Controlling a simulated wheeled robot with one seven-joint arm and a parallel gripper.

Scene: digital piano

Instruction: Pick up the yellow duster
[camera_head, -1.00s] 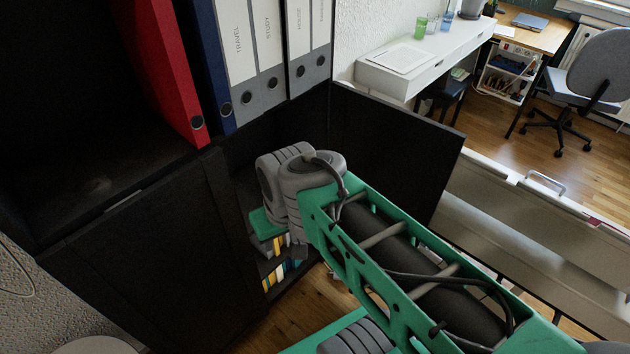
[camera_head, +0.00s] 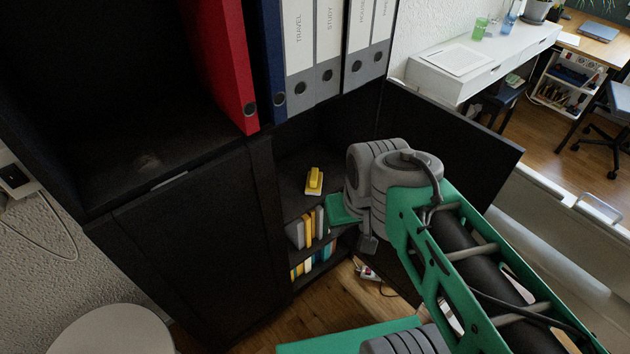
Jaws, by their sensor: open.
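A yellow block-like thing with a pale base, which I take to be the yellow duster (camera_head: 314,181), lies on a dark shelf inside the open black cabinet (camera_head: 190,250). It is small in the picture, and nothing covers it. My green and grey arm reaches in from the lower right, and its grey joints stand just right of the duster in the picture.
Red (camera_head: 222,60), blue and white binders stand on the shelf above. Books (camera_head: 308,228) fill lower shelves. A round pale stool (camera_head: 110,332) is at lower left. A white desk (camera_head: 485,60) stands behind.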

